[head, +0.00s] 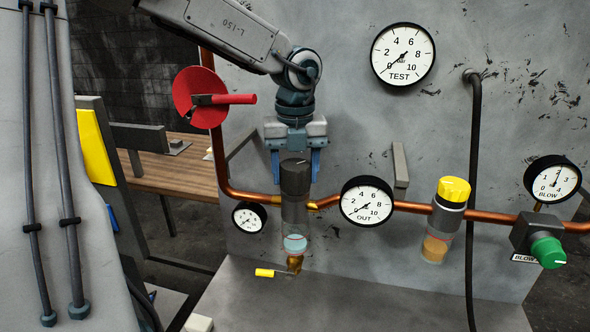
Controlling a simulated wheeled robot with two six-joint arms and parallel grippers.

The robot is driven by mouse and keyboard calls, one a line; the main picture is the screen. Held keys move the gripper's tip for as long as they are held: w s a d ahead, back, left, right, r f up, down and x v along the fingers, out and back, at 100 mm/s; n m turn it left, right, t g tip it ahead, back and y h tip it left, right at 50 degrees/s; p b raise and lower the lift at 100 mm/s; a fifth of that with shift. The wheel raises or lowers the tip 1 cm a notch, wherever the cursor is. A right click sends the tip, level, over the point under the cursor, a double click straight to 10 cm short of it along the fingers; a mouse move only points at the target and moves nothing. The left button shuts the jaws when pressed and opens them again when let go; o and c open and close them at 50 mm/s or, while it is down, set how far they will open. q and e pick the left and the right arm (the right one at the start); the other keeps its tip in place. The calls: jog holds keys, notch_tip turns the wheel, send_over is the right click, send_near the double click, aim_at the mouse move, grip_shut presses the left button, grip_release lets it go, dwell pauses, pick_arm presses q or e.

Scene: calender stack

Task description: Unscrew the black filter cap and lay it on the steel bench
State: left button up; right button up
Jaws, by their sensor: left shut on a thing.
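The black filter cap (295,178) sits upright at the top of the grey filter body (294,212), in line with it. I cannot tell whether the thread is still engaged. A clear bowl with pale blue liquid (295,244) hangs below the body. My left gripper (295,166) comes down from above, its blue fingers on either side of the cap, and is shut on it. The steel bench (360,300) lies below, its visible top bare. My right gripper is not in view.
A copper pipe (400,206) runs across the panel. The OUT gauge (367,201) is close right of the filter, a small gauge (249,217) close left. A yellow-handled drain valve (266,272) is below. A red disc with handle (200,97) is beside my arm. A yellow-capped filter (453,191) stands right.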

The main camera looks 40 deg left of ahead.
pick_arm(q)
jog(key=shift+n, duration=1.1)
jog(key=shift+n, duration=1.1)
jog(key=shift+n, duration=1.2)
